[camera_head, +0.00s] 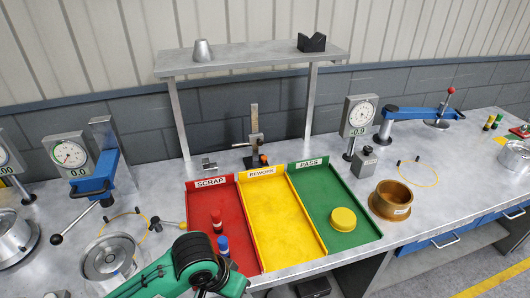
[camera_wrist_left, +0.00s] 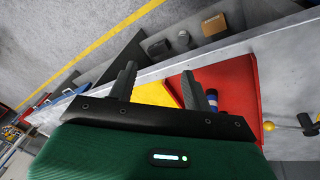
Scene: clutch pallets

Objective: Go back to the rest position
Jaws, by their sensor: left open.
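My left gripper (camera_wrist_left: 160,80) is open, with its two dark fingers apart and nothing between them in the left wrist view. My green left arm (camera_head: 165,280) comes in at the bottom of the head view, in front of the trays; its fingers cannot be made out there. The red SCRAP tray (camera_head: 205,198) holds a red-topped piece (camera_head: 217,222) and a blue-topped piece (camera_head: 223,245). The yellow REWORK tray (camera_head: 268,215) is empty. The green PASS tray (camera_head: 315,185) holds a round yellow part (camera_head: 343,219). My right gripper is not in view.
A brass-coloured ring (camera_head: 391,200) stands right of the trays. Dial gauges (camera_head: 358,116) and blue-armed fixtures (camera_head: 408,113) stand on both sides of the bench. A raised shelf (camera_head: 250,60) is behind. The bench's front edge runs below the trays, with floor beyond it.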

